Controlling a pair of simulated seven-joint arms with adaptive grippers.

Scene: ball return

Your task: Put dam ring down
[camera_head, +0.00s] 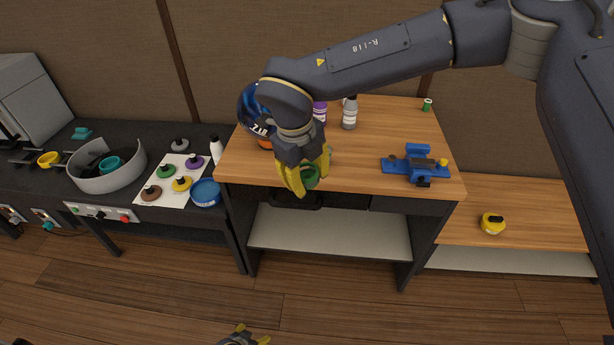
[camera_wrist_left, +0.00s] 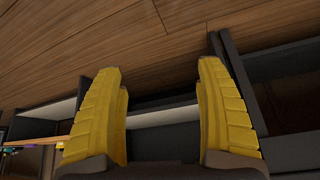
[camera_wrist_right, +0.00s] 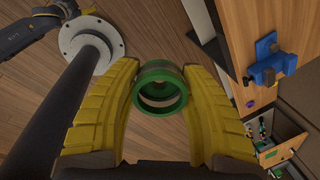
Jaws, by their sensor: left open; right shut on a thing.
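A green ring (camera_head: 311,178) is held between the yellow fingers of my right gripper (camera_head: 306,180), near the front edge of the wooden workbench. In the right wrist view, the ring (camera_wrist_right: 161,74) sits between the fingertips with its open bore facing the camera. My right gripper is shut on it. My left gripper (camera_head: 246,337) shows only at the bottom edge of the head view. In the left wrist view, its fingers (camera_wrist_left: 162,105) are apart with nothing between them.
The workbench (camera_head: 364,182) carries a blue vise (camera_head: 416,164), bottles (camera_head: 349,112) and a small green spool (camera_head: 427,104).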

